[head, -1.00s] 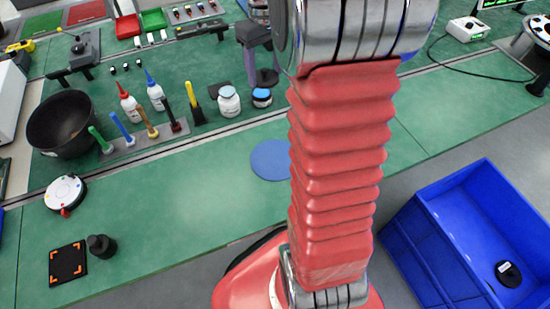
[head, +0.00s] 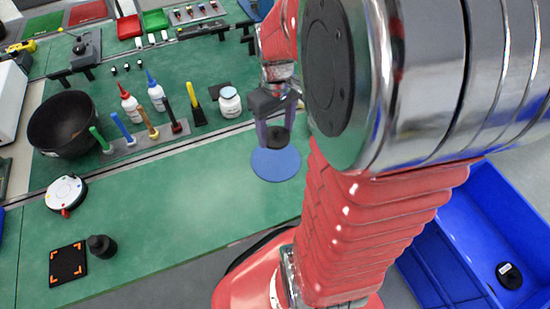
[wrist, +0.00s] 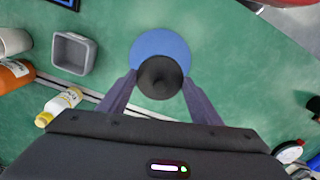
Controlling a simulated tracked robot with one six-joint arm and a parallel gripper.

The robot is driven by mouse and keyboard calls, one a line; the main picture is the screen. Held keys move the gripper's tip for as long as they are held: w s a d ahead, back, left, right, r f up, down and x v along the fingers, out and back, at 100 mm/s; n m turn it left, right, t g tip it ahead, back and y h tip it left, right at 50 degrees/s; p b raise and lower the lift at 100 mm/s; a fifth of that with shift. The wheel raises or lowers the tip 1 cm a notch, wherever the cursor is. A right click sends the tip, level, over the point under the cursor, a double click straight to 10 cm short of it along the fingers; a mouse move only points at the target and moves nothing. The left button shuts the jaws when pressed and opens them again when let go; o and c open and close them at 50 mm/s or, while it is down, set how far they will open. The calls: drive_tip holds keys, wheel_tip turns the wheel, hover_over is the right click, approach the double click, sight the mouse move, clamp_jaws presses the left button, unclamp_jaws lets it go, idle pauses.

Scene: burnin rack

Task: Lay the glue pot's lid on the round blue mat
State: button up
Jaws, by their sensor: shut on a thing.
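My gripper (head: 278,128) is shut on a dark round lid (wrist: 160,77), with one finger on each side of it. The lid also shows in the head view (head: 278,139), low between the fingers. The round blue mat (head: 275,165) lies on the green bench; in the wrist view the lid covers the near part of the mat (wrist: 160,42). The lid appears above the mat and off its middle; the gap below it is hard to tell. A white jar with a light blue top (head: 230,103) stands left of my gripper. The small jar beside it is hidden now.
Upright coloured tools in a grey rack (head: 145,137), two white bottles (head: 156,96) and a black bowl (head: 65,122) stand to the left. A blue crate (head: 465,235) is at the right.

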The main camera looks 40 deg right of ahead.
hover_over(276, 160)
drive_tip(key=shift+f, duration=3.1)
drive_tip(key=shift+f, duration=1.9)
drive_tip(key=o, duration=1)
drive_tip(key=shift+o, duration=0.2)
drive_tip(key=shift+r, duration=0.1)
